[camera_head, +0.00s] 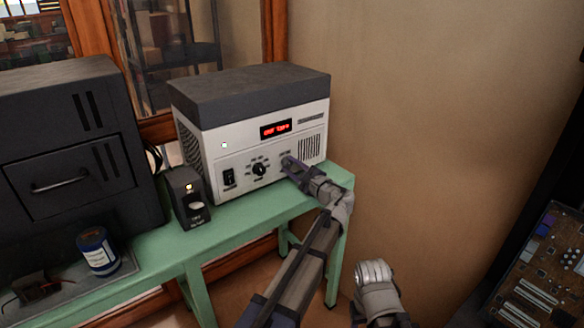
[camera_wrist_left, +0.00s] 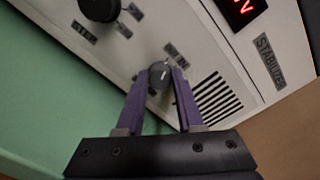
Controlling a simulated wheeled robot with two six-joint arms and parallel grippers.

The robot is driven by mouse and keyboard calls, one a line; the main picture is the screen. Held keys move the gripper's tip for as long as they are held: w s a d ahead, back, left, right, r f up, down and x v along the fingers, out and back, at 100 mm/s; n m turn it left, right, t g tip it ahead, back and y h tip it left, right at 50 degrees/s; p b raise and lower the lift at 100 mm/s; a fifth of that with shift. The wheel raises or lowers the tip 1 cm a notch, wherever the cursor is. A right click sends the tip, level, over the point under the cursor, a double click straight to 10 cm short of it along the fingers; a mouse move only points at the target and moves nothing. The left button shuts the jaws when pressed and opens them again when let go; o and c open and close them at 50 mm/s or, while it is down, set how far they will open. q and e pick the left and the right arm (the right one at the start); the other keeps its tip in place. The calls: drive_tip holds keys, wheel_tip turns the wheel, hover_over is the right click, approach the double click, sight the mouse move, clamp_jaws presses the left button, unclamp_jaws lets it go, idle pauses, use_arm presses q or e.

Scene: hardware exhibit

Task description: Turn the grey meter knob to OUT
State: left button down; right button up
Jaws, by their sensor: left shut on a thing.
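The stabilizer (camera_head: 224,137) is a cream metal box with a dark top, standing on a green bench. In the head view my left gripper (camera_head: 288,163) reaches the panel's lower right and hides the knob. My right gripper is not seen.
A larger black knob (camera_head: 260,169) and a black switch (camera_head: 229,179) lie left of the grey knob. A red display (camera_head: 276,129) is lit above. A small black box (camera_head: 187,198) stands on the green bench (camera_head: 240,215). Vent slots (camera_wrist_left: 215,99) lie close right.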

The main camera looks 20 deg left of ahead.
use_arm(q)
drive_tip(key=c, duration=0.5)
unclamp_jaws()
drive_tip(key=shift+c, duration=0.2)
drive_tip(key=v, duration=0.7)
drive_tip(key=shift+s+d, duration=0.25)
drive_tip(key=shift+d, duration=0.1)
